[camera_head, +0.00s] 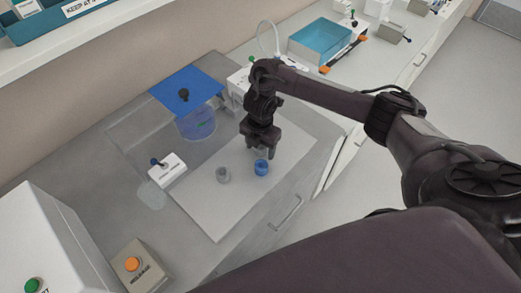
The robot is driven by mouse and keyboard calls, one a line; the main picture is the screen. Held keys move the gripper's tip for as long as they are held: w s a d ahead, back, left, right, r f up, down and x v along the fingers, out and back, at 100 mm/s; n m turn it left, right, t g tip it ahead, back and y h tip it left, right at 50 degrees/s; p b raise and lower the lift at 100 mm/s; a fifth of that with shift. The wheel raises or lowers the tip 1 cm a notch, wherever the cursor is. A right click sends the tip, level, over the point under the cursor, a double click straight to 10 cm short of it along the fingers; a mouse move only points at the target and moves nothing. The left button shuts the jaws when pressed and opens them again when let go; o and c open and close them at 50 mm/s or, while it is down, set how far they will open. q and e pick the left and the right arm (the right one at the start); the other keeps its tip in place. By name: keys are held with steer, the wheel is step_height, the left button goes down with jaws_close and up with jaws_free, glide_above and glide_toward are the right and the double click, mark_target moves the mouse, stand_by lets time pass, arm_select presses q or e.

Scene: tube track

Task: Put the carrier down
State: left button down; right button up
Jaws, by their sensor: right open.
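A small blue cylinder (261,168), which may be the carrier, stands upright on the pale board (220,205) on the counter. I cannot tell whether the fingers touch the cylinder. My left gripper is not in view.
A clear container with a blue lid (187,90) stands behind the board. A small white box with a blue knob (167,170) sits left of it. A box with an orange button (135,264) is at front left. A blue-lined basin (320,42) stands farther back. The front board is clear.

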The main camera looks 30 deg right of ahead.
steer(key=c, duration=0.7)
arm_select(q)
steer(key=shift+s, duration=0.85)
arm_select(e)
steer(key=shift+r, duration=0.1)
steer(key=c, duration=0.4)
